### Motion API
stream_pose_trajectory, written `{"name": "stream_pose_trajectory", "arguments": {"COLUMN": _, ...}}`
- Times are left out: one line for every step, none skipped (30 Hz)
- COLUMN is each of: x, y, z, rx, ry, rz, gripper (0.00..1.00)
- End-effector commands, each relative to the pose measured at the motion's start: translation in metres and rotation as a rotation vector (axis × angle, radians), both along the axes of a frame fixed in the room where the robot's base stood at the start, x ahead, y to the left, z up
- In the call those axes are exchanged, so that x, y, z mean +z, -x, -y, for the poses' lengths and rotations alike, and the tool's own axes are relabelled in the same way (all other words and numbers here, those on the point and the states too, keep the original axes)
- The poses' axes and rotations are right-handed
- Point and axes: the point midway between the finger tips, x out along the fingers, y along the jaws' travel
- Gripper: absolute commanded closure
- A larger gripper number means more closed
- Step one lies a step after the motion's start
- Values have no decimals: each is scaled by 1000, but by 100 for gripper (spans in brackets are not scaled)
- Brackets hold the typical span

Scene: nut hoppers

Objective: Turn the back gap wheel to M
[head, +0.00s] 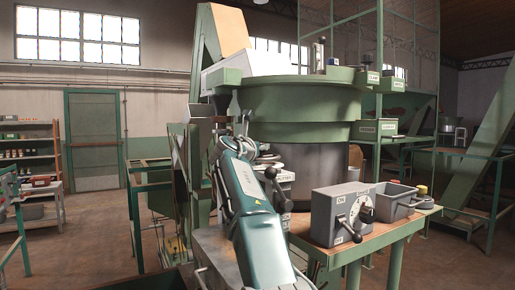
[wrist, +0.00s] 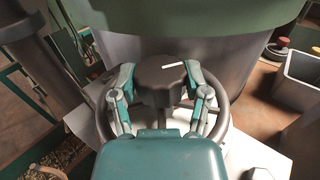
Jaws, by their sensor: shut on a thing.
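In the wrist view, the gap wheel shows as a dark, lobed knob (wrist: 158,88) with a white pointer line on its top, and a grey ring (wrist: 223,92) curves around it over a pale plate. The pointer line slants slightly, towards the right side of the knob. My gripper (wrist: 160,73) has one finger on each side of the knob and is shut on it. No scale letters, M included, can be read around it. In the head view, my arm (head: 250,205) reaches to the foot of the green hopper (head: 300,112) and largely hides the wheel and fingers.
A grey control box (head: 335,217) with a dial and black-knobbed levers stands on the bench (head: 372,240) to the right of my arm. Open floor lies left.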

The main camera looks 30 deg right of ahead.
Motion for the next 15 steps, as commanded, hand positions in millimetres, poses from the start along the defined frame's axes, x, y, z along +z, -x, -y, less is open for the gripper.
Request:
{"name": "stream_pose_trajectory", "arguments": {"x": -2, "y": -4, "z": -1, "rx": -24, "ry": 0, "rz": -1, "gripper": 87}}
{"name": "stream_pose_trajectory", "arguments": {"x": -2, "y": -4, "z": -2, "rx": -40, "ry": 1, "rz": -1, "gripper": 87}}
{"name": "stream_pose_trajectory", "arguments": {"x": -1, "y": -4, "z": -2, "rx": -60, "ry": 2, "rz": 0, "gripper": 87}}
{"name": "stream_pose_trajectory", "arguments": {"x": -2, "y": -4, "z": -1, "rx": -72, "ry": 2, "rz": 0, "gripper": 87}}
{"name": "stream_pose_trajectory", "arguments": {"x": -1, "y": -4, "z": -1, "rx": -84, "ry": 2, "rz": 1, "gripper": 87}}
{"name": "stream_pose_trajectory", "arguments": {"x": -1, "y": -5, "z": -1, "rx": -99, "ry": 3, "rz": 1, "gripper": 87}}
{"name": "stream_pose_trajectory", "arguments": {"x": 0, "y": -4, "z": -1, "rx": -109, "ry": 4, "rz": 2, "gripper": 87}}
{"name": "stream_pose_trajectory", "arguments": {"x": 0, "y": -5, "z": -1, "rx": -119, "ry": 4, "rz": 2, "gripper": 87}}
{"name": "stream_pose_trajectory", "arguments": {"x": 0, "y": -5, "z": -1, "rx": -130, "ry": 5, "rz": 2, "gripper": 87}}
{"name": "stream_pose_trajectory", "arguments": {"x": 0, "y": -5, "z": -2, "rx": -139, "ry": 5, "rz": 4, "gripper": 87}}
{"name": "stream_pose_trajectory", "arguments": {"x": 0, "y": -5, "z": -2, "rx": -147, "ry": 5, "rz": 4, "gripper": 87}}
{"name": "stream_pose_trajectory", "arguments": {"x": 0, "y": -4, "z": -2, "rx": -157, "ry": 6, "rz": 3, "gripper": 87}}
{"name": "stream_pose_trajectory", "arguments": {"x": 0, "y": -4, "z": -2, "rx": -164, "ry": 5, "rz": 2, "gripper": 87}}
{"name": "stream_pose_trajectory", "arguments": {"x": 0, "y": -4, "z": -3, "rx": -170, "ry": 4, "rz": 3, "gripper": 87}}
{"name": "stream_pose_trajectory", "arguments": {"x": 0, "y": -4, "z": -3, "rx": -177, "ry": 4, "rz": 3, "gripper": 87}}
